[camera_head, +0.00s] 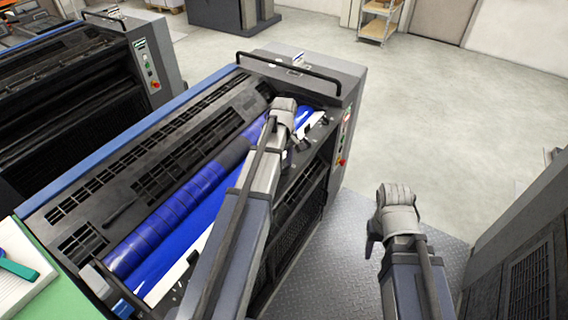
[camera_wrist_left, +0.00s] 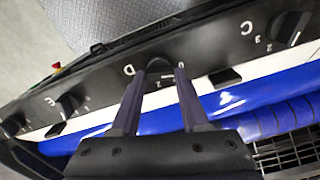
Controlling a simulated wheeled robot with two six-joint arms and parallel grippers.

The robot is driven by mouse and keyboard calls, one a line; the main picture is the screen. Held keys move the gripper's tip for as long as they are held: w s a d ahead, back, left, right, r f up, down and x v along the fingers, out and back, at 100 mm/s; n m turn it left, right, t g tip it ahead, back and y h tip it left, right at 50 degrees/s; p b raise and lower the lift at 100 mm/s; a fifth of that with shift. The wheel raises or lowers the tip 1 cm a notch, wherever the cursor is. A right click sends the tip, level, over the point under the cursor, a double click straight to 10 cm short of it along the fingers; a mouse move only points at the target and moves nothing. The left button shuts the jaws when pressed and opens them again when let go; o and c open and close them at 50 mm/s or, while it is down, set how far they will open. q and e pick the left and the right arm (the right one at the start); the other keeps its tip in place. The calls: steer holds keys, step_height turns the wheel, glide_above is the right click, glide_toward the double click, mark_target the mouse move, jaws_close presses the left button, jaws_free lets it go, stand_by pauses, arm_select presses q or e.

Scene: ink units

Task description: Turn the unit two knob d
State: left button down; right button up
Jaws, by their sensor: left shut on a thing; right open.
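The ink unit (camera_head: 342,88) with blue rollers is below my left arm in the head view. In the left wrist view, a black panel (camera_wrist_left: 205,48) carries a row of dark knobs with white letters. Knob d (camera_wrist_left: 160,67), beside the letter D, sits between the fingertips of my left gripper (camera_wrist_left: 158,76), which is shut on it. The fingers cover part of the knob and its scale. In the head view my left gripper (camera_head: 298,140) is at the unit's right end, its tips small. My right gripper (camera_head: 373,243) is open and empty above the floor plate.
Knob C (camera_wrist_left: 290,28) is to the right and knob E (camera_wrist_left: 68,103) to the left of knob d. A black handrail (camera_head: 290,68) spans the unit's top. Another unit (camera_head: 75,75) stands at left. Metal plate floor (camera_head: 345,225) lies between machines.

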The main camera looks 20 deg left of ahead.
arm_select(q)
steer(key=m, duration=0.4)
steer(key=shift+m, duration=0.4)
steer(key=m, duration=0.5)
steer(key=shift+w+d, duration=0.1)
steer(key=m, duration=0.5)
steer(key=shift+d+m, duration=0.15)
steer(key=shift+m, duration=2.15)
steer(key=shift+c, duration=2)
jaws_free()
